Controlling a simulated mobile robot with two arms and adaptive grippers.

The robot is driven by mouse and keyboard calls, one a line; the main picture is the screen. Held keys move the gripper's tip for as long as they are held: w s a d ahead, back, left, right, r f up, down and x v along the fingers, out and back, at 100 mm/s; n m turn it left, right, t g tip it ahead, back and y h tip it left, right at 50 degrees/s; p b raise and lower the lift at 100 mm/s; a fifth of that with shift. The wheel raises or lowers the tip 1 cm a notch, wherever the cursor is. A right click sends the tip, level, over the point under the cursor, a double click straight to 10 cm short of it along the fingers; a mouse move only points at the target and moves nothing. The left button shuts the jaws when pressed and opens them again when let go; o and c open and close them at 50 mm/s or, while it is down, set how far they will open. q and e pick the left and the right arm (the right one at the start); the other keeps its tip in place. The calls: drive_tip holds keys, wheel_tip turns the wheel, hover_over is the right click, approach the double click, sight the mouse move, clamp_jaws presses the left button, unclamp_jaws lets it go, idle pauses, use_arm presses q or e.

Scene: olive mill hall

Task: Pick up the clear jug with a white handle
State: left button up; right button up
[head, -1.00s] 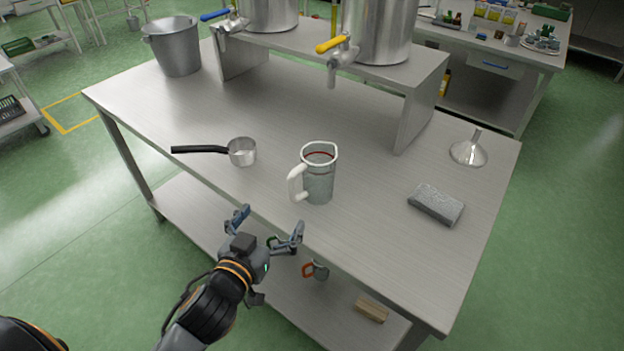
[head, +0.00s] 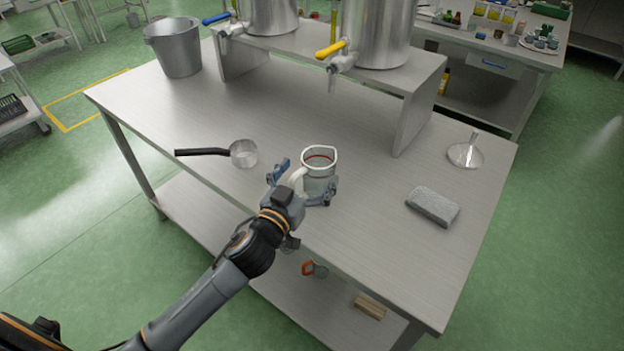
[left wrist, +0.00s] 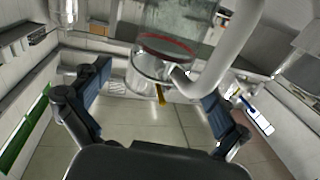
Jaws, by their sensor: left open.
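The clear jug (head: 320,168) with a white handle and a red line near its rim stands upright near the front edge of the steel table. My left gripper (head: 304,183) is open at the jug's handle side, one finger to the left of the handle and the other low in front of the body. Its hand partly hides the handle and lower jug. In the left wrist view, the white handle (left wrist: 232,52) shows between and beyond the open fingers of the left gripper (left wrist: 160,100). I cannot tell whether they touch. My right gripper is not in view.
A grey block (head: 433,207) and a metal funnel (head: 466,153) are to the right. A raised stand (head: 400,75) with tapped steel vessels is behind. A bucket (head: 177,52) stands back left.

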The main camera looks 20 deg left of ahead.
use_arm(q)
drive_tip(key=w, duration=0.3)
drive_tip(key=shift+w+d, duration=0.2)
drive_tip(key=shift+s+r, duration=0.1)
drive_tip(key=shift+c, duration=0.4)
drive_tip(key=c, duration=1.4)
drive_tip(key=shift+c, duration=0.7)
drive_tip(key=shift+r, duration=0.1)
